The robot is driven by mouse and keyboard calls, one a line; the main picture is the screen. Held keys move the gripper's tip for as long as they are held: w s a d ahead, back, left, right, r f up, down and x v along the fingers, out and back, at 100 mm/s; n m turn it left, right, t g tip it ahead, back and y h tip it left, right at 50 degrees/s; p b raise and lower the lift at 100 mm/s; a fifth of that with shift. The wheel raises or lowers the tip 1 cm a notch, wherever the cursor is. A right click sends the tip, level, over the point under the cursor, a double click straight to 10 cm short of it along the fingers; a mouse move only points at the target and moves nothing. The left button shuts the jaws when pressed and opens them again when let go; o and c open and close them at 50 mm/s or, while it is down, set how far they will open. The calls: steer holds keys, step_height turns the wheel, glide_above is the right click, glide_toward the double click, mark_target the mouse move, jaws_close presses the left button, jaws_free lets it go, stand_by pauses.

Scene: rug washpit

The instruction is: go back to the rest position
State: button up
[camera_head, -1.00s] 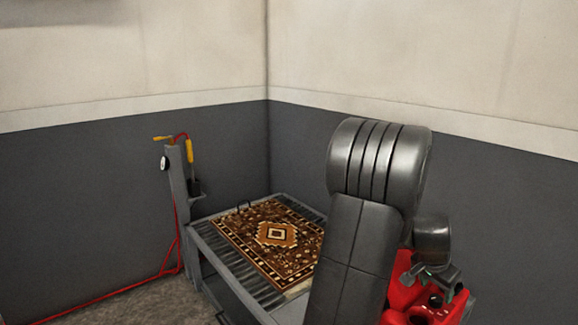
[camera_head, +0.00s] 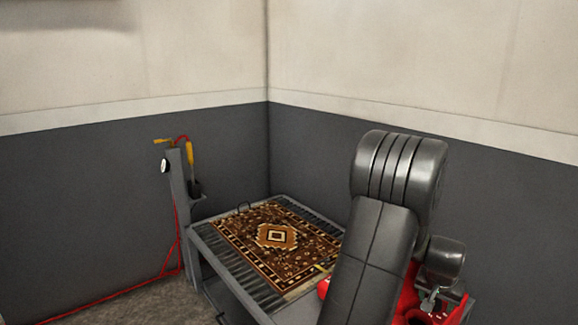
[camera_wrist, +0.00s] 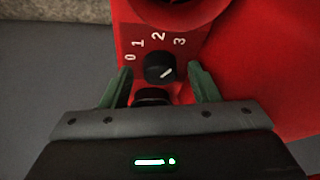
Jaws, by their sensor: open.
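My gripper (camera_wrist: 160,70) is open in the wrist view, with one green-grey finger on each side of a black round knob (camera_wrist: 158,66). The knob sits on a red machine (camera_wrist: 265,65) with the marks 0, 1, 2 and 3 around it. I cannot tell whether the fingers touch the knob. In the head view my dark arm stands at the right, and my gripper (camera_head: 430,298) is small and low over the red machine (camera_head: 408,300), which my arm partly hides.
A patterned brown rug (camera_head: 276,240) lies on a grey slatted table (camera_head: 225,262) left of my arm. A grey post (camera_head: 179,200) with a yellow-handled tool (camera_head: 190,152) and a red hose (camera_head: 177,230) stands behind it. Walls close the corner. Floor shows at lower left.

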steer(key=shift+d+f+n+t+y+b, duration=0.1)
steer(key=shift+n+t+y+b, duration=0.2)
steer(key=shift+n+b, duration=0.45)
steer(key=shift+f+n+t+y+b, duration=0.1)
steer(key=shift+n+t+y+b, duration=0.2)
steer(key=shift+n, duration=0.75)
steer(key=n+y+b, duration=0.1)
steer(key=n+b, duration=0.1)
steer(key=n, duration=0.1)
steer(key=shift+s+d+n, duration=0.1)
steer(key=shift+n, duration=0.2)
steer(key=shift+n+y, duration=0.3)
steer(key=p+v, duration=0.1)
steer(key=v, duration=0.6)
steer(key=shift+p, duration=0.4)
